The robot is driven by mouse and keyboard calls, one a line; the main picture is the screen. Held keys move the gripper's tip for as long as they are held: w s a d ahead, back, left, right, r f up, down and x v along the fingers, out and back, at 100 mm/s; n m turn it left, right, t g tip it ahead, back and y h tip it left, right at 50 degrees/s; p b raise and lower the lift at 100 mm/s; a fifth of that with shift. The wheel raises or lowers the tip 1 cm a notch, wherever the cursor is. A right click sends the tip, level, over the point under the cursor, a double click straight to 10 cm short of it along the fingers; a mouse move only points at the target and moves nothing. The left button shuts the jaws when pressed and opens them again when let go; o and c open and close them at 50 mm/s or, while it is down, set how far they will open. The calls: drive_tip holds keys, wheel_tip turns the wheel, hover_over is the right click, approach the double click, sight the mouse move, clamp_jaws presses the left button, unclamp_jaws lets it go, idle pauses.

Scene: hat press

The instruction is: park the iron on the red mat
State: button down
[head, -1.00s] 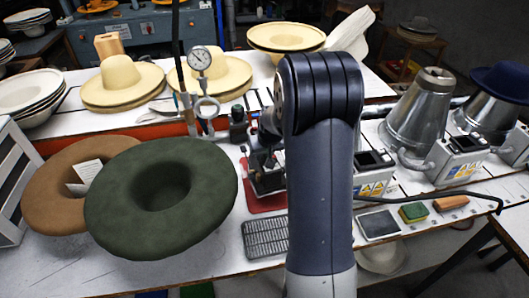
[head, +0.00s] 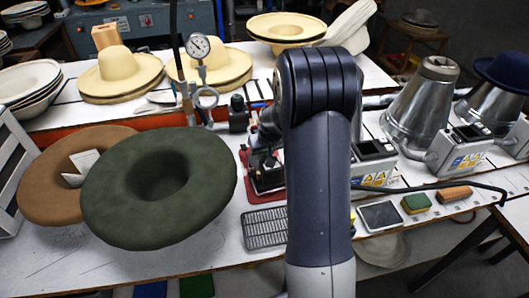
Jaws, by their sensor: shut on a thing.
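The iron (head: 266,176) is a dark and metallic block at the middle of the head view, just left of my arm. It is over the red mat (head: 248,185), whose left side and front edge show past it. I cannot tell whether its base touches the mat. My gripper (head: 268,143) is shut on the iron's upper part; my arm hides much of the gripper and the iron's right side.
A green felt hat (head: 115,200) and a brown hat (head: 45,190) lie left of the mat. A grey metal grid (head: 265,229) lies in front of it. A dial gauge (head: 198,46) stands behind. Metal cones (head: 420,105) with control boxes stand to the right.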

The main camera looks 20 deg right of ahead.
drive_tip(key=shift+w+f+b, duration=0.1)
drive_tip(key=shift+b, duration=0.2)
idle(0.4)
drive_tip(key=c, duration=1.1)
unclamp_jaws()
drive_tip(key=shift+s+f, duration=0.25)
drive_tip(key=b+v, duration=0.1)
drive_tip(key=v, duration=1)
drive_tip(key=shift+w+r, duration=0.1)
drive_tip(key=shift+w, duration=0.05)
drive_tip(key=p+x, duration=0.1)
drive_tip(key=x, duration=1)
drive_tip(key=shift+r, duration=0.1)
drive_tip(key=shift+r, duration=0.15)
